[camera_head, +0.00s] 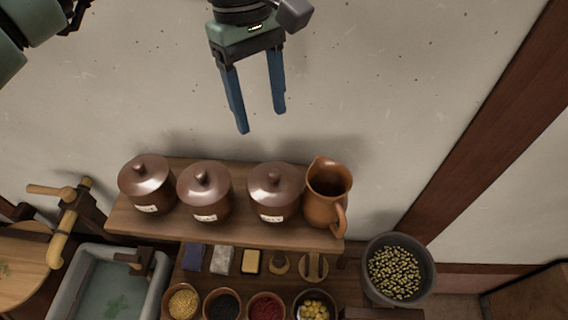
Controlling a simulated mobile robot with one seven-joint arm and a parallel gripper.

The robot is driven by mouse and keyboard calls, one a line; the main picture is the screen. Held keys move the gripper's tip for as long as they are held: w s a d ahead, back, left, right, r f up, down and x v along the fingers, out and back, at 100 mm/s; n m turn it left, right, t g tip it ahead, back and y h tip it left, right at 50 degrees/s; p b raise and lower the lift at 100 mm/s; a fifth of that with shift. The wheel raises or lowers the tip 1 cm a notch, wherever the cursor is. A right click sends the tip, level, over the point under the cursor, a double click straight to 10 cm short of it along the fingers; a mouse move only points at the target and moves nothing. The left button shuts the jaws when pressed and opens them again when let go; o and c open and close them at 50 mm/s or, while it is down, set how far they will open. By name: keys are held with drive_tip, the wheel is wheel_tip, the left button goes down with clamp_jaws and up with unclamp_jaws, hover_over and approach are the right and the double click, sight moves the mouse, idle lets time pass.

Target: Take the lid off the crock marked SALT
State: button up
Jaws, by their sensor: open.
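Three brown lidded crocks stand in a row on a wooden shelf (240,237): a left crock (148,185), a middle crock (205,192) and a right crock (273,193). Each has a domed lid with a round knob and a small pale label. The lettering is too small to read, so I cannot tell which one is marked SALT. All the lids are on. My gripper (260,122) points down with its two blue fingers apart and empty. In the picture it is above the gap between the middle and right crocks, apart from both.
An orange-brown jug (327,195) stands close to the right crock. Below the shelf are small bowls, such as one with red contents (266,307), and small blocks. A grey bucket (428,270) of beans is at right, a basin (70,284) at left. The pale wall behind is bare.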

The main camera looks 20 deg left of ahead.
sight(274, 173)
drive_tip(key=f+b, duration=0.3)
drive_tip(key=f, duration=0.1)
drive_tip(key=d+f+b, duration=0.1)
drive_tip(key=f+b, duration=0.6)
drive_tip(key=f, duration=0.2)
drive_tip(key=shift+s+d+b, duration=0.25)
drive_tip(key=shift+d+b, duration=0.1)
drive_tip(key=shift+r, duration=0.1)
clamp_jaws()
